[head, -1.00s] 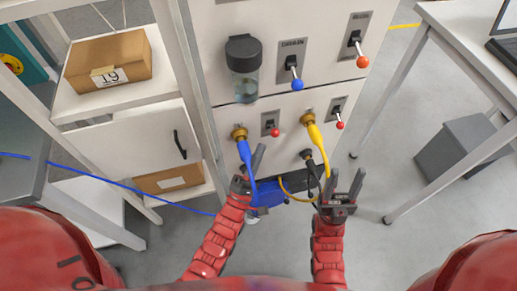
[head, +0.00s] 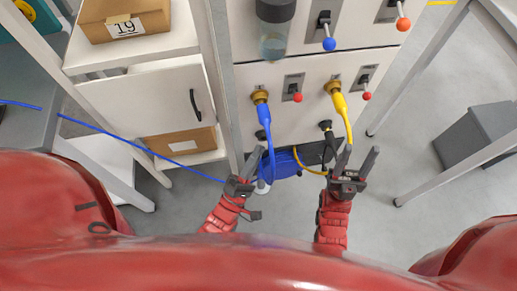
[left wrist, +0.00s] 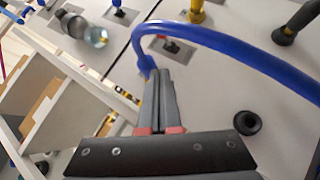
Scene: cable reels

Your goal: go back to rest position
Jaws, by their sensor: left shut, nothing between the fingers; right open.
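My left gripper (head: 256,153) is shut and empty, just below and left of the blue plug (head: 264,115) in the cabinet front. In the left wrist view its closed fingers (left wrist: 160,78) point up at the panel, with the blue cable (left wrist: 225,42) arching past the tips; I cannot tell whether they touch. My right gripper (head: 359,152) is open and empty, below the yellow plug (head: 340,103) and its cable. Both my arms reach forward low in front of the cabinet.
A blue cable reel (head: 286,164) sits between my grippers at the cabinet's foot. Red-knobbed switches (head: 293,88) stick out of the panel. A shelf with a box marked 19 (head: 125,20) stands left. A grey bin (head: 476,138) and table legs stand right; floor between is clear.

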